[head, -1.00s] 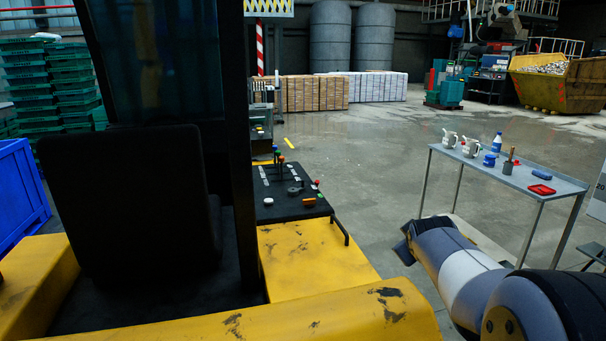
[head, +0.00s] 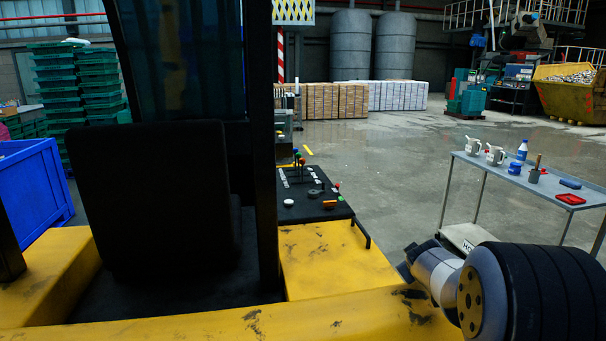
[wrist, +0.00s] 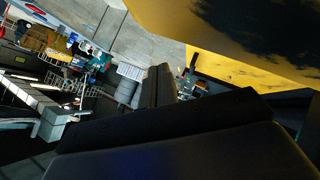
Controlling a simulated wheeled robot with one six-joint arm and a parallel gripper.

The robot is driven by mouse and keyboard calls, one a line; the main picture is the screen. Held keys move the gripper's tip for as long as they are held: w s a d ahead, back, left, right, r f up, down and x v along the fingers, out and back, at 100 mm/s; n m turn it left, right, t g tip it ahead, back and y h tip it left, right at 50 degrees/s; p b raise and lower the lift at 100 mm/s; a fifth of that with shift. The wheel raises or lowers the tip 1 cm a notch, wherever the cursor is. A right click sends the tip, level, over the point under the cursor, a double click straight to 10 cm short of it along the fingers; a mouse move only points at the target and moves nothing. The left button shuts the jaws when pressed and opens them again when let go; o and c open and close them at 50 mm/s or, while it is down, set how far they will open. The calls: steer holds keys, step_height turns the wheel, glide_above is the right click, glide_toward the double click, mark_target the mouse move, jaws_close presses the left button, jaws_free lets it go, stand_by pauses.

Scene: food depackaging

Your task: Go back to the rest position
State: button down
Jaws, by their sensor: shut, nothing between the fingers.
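My gripper (wrist: 159,86) shows in the wrist view as two dark fingers lying together, with nothing between them. It points out over the hall floor, beside yellow bodywork (wrist: 275,35) at the upper right. In the head view my arm comes in at the lower right, with large dark and pale joints. Its far end is a dark piece beside the yellow bodywork, but the fingers cannot be made out there. The arm appears clear of the table.
A black control panel (head: 308,208) with levers is in the middle. A blue bin (head: 35,190) is at the left. Open floor lies beyond.

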steer(key=shift+f, duration=0.3)
